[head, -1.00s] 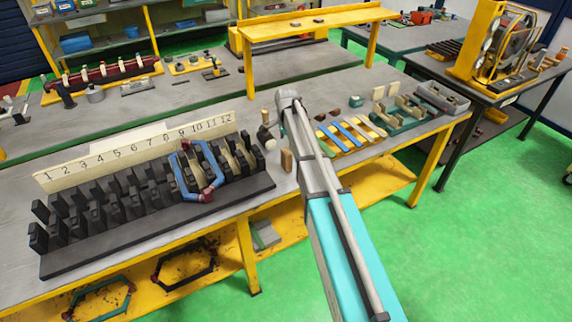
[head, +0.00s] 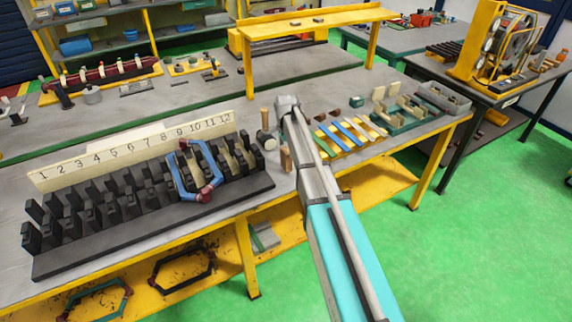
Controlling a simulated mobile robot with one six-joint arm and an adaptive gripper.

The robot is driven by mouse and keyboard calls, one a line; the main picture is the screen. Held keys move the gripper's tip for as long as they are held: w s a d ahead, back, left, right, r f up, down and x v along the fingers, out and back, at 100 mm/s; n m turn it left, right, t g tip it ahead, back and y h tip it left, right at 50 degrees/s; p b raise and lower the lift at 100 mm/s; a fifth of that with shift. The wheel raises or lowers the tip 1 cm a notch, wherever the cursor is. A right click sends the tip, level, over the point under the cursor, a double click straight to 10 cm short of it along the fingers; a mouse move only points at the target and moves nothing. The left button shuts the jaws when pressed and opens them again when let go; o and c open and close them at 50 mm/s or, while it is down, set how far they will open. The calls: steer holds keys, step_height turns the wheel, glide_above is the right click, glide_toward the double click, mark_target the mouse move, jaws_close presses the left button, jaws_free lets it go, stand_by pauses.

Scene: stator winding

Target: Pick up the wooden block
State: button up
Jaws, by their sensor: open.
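A small brown wooden block (head: 286,158) stands upright on the grey workbench, just right of the black slotted rack and close to the left side of my arm. My arm reaches in from the bottom of the head view, and its wrist end is above the bench behind the block. My gripper's fingers cannot be made out; they seem hidden behind or below the wrist. Nothing is seen touching the block.
A mallet (head: 264,120) stands behind the block. The black rack (head: 150,228) with a numbered board (head: 130,152) and a blue hexagonal coil (head: 182,180) fills the left. Coloured strips (head: 345,134) and small parts lie right of my arm.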

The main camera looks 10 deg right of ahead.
steer(key=shift+f+b, duration=0.8)
steer(key=shift+f, duration=0.3)
steer(key=c, duration=1.3)
steer(key=shift+r, duration=0.2)
step_height(320, 180, up, 2)
steer(key=p, duration=0.2)
steer(key=shift+r+p, duration=0.1)
steer(key=shift+p, duration=0.2)
steer(key=s+r+p, duration=0.3)
steer(key=s, duration=0.1)
steer(key=s+r+p, duration=0.4)
steer(key=s, duration=0.1)
steer(key=s+r+p, duration=0.3)
steer(key=s, duration=0.2)
steer(key=shift+a+r, duration=0.25)
steer(key=shift+a, duration=0.15)
steer(key=shift+f, duration=0.1)
